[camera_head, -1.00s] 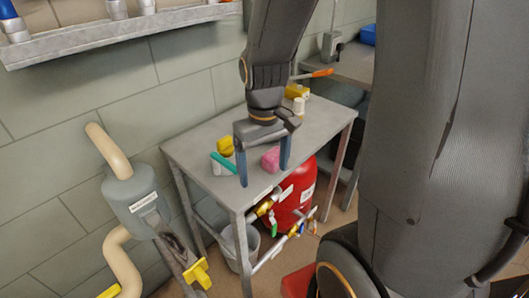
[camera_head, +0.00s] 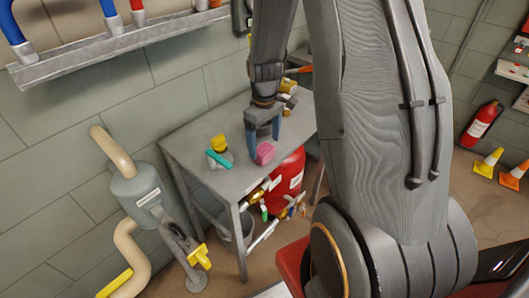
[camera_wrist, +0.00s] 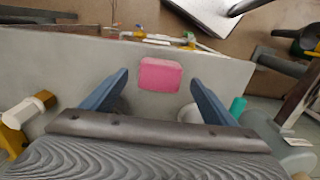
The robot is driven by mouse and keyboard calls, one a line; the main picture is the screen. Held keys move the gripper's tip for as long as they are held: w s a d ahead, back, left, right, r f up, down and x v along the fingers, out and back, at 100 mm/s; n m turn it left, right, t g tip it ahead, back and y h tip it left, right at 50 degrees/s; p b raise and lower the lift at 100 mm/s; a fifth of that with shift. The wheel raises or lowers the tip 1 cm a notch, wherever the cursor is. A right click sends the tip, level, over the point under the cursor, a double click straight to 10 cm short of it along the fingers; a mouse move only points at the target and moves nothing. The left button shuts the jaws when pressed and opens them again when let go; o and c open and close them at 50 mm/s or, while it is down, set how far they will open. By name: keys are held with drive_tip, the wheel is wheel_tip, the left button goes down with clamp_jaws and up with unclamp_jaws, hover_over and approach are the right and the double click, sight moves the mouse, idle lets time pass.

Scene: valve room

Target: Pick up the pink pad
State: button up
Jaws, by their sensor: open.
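The pink pad (camera_head: 265,153) lies on the grey metal table (camera_head: 236,181), near its front edge. In the wrist view the pad (camera_wrist: 160,74) shows ahead of and between the two blue fingers, with nothing touching it. My gripper (camera_head: 265,137) is open and empty, with its fingers pointing down above the table beside the pad. The wrist view also shows my gripper (camera_wrist: 158,84) with its fingers spread wider than the pad.
A yellow-capped item (camera_head: 219,142) and a teal item (camera_head: 219,158) stand left of the pad. Yellow and white items (camera_head: 288,87) lie at the table's back right. Pipes (camera_head: 135,192) stand to the left.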

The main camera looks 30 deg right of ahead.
sight(265, 149)
drive_tip(key=shift+s+f+p, duration=0.1)
drive_tip(key=shift+f+p, duration=0.6)
drive_tip(key=shift+f, duration=1.4)
drive_tip(key=c, duration=1.1)
drive_tip(key=shift+r, duration=0.1)
drive_tip(key=shift+r+b, duration=1.25)
drive_tip(key=shift+r, duration=3.7)
